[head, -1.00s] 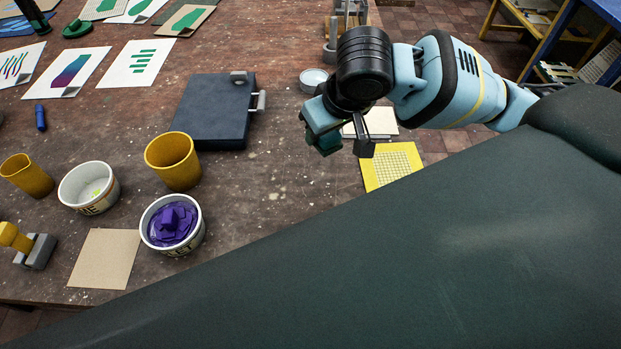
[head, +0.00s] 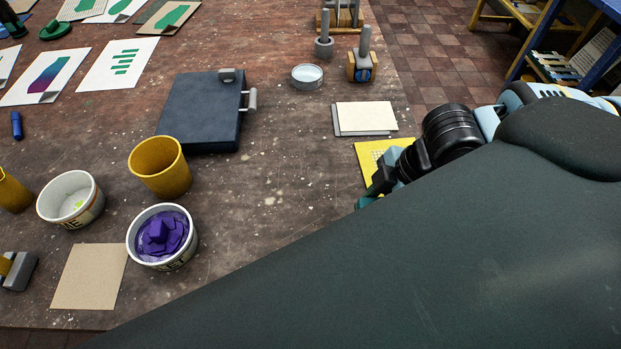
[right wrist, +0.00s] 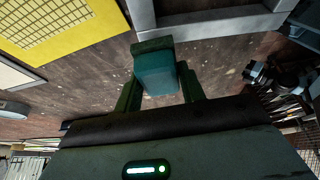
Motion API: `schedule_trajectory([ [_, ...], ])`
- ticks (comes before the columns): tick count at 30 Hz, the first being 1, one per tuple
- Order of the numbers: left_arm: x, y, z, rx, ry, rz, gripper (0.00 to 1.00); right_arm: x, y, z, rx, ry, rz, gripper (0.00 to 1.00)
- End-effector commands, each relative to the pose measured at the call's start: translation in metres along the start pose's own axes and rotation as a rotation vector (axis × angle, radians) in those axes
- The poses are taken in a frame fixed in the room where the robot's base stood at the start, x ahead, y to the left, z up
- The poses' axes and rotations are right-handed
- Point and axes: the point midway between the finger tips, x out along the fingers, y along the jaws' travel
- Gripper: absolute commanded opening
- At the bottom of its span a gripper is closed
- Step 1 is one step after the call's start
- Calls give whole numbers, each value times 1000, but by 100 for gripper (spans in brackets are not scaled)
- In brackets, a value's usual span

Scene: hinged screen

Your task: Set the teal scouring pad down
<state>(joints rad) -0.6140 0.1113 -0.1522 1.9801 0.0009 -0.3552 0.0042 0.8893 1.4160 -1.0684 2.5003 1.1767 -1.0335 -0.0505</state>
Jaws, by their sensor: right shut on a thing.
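The teal scouring pad (right wrist: 156,73) is in the right wrist view, a small teal block with a dark green layer at its far end. It sits between the green fingers of my right gripper (right wrist: 160,90), which is shut on it. Brown table surface shows around the pad; I cannot tell whether it touches the table. In the head view my right gripper (head: 376,188) is at the near side of the yellow gridded sheet (head: 368,156), partly hidden by my own dark body. My left gripper is not in view.
The yellow sheet (right wrist: 60,22) and a grey frame (right wrist: 207,20) lie close to the pad in the wrist view. Cream cards (head: 364,117) lie beyond the sheet. A dark blue board (head: 198,112) and a tub of purple material (head: 163,238) stand left. Bare table lies between.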

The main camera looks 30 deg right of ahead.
Motion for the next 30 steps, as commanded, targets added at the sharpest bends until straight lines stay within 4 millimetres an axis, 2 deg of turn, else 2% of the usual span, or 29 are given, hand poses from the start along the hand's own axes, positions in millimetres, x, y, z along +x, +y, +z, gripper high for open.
schedule_trajectory([
  [18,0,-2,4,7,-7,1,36,45,92,-78,1,2,1,15],
  [23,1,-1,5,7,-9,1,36,51,105,-88,1,0,2,15],
  [30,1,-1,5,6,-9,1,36,53,108,-90,2,0,1,15],
])
